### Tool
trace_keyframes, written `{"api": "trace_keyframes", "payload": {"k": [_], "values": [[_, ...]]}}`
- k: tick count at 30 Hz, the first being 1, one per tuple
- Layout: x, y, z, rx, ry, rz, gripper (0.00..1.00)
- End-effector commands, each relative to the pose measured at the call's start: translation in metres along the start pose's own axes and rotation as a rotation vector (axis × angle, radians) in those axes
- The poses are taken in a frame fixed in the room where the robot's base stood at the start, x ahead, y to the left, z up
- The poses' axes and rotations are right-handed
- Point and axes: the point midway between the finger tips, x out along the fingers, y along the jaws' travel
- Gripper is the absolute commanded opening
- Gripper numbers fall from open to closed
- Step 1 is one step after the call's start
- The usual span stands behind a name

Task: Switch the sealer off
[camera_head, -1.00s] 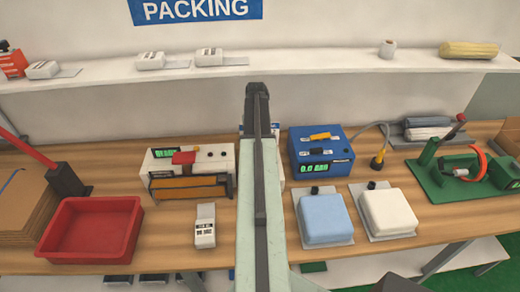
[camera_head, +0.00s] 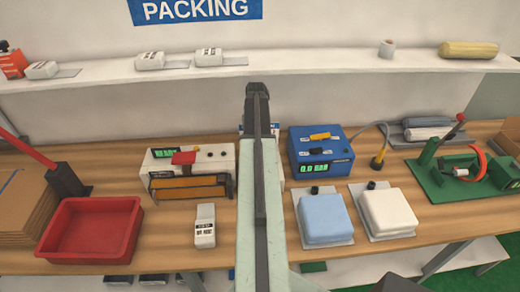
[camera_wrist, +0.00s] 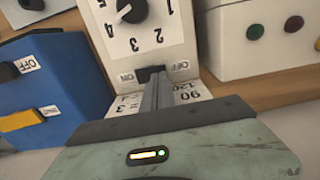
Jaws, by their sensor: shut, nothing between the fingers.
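A white panel (camera_wrist: 112,27) with a black numbered dial (camera_wrist: 130,10) fills the top middle of the wrist view. A dark rocker switch (camera_wrist: 149,73) sits below the dial between ON and OFF labels. My gripper (camera_wrist: 157,74) is shut and empty, its fingertips over or against the switch; contact is unclear. They hide part of the switch, so its position cannot be told. In the head view my arm covers most of this panel. A white machine (camera_head: 222,158) with a red handle and orange front stands left of my arm. No readable label shows which unit is the sealer.
A blue box (camera_head: 322,148) with a yellow switch stands right of my arm; it also shows in the wrist view (camera_wrist: 35,95). A white box with coloured buttons (camera_wrist: 230,45) is close on the other side. A red tray (camera_head: 93,257) and two pads lie on the bench.

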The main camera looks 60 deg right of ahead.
Motion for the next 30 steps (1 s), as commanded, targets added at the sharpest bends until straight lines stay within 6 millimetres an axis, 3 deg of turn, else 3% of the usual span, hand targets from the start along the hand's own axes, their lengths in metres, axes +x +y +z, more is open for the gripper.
{"api": "trace_keyframes", "payload": {"k": [30], "values": [[0.014, 0.0, 0.0, 0.0, 0.0, 0.0, 0.0]]}}
